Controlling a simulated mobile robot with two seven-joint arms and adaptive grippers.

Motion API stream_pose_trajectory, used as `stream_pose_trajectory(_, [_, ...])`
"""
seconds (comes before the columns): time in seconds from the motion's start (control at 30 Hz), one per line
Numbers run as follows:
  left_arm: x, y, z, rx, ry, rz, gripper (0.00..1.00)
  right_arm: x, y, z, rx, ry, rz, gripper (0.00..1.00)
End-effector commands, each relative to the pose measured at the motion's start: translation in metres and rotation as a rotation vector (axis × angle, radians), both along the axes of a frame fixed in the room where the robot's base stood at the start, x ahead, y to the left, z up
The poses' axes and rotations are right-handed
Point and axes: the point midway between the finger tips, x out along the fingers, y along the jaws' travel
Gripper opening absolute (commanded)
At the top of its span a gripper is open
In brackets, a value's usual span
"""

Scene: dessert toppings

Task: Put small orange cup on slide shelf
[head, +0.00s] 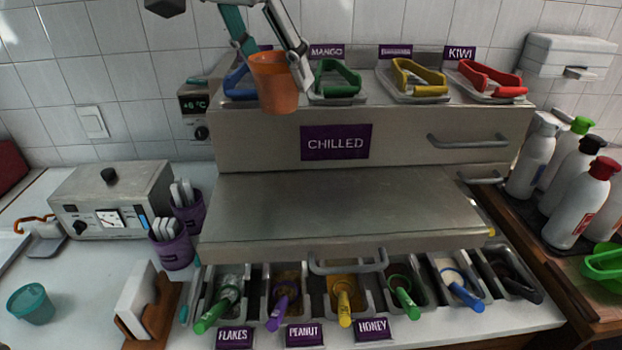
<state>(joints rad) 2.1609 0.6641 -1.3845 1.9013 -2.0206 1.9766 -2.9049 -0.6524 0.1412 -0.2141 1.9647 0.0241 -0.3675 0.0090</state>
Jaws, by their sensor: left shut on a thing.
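The small orange cup (274,84) is in the upper middle of the head view, upright and raised in front of the chilled unit's top. My left gripper (270,55) comes down from above and is shut on the cup, with a finger along its right side. The slide shelf (340,205) is the flat metal surface below the CHILLED label, and its top is bare. The cup is well above the shelf and apart from it. My right gripper is not in view.
Tongs with coloured handles, such as the green pair (337,77), lie along the unit's top. Topping bins with scoops (343,300) sit below the shelf. A teal cup (31,303) and purple holders (170,247) stand left. Bottles (582,200) stand right.

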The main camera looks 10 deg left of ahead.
Motion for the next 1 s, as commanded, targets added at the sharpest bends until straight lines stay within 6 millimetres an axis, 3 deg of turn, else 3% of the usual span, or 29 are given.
stream_pose_trajectory(0.1, [0.000, 0.000, -0.035, 0.002, 0.007, -0.002, 0.35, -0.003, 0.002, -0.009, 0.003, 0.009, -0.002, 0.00])
stream_pose_trajectory(0.43, [0.000, 0.000, -0.111, 0.001, 0.006, -0.002, 0.35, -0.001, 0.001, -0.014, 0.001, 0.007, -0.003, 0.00])
stream_pose_trajectory(0.77, [0.000, 0.000, -0.139, 0.001, 0.003, 0.001, 0.35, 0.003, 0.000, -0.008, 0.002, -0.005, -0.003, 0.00])
stream_pose_trajectory(1.0, [0.000, 0.000, -0.170, 0.001, 0.004, -0.001, 0.34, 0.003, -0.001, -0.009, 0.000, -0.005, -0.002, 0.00])
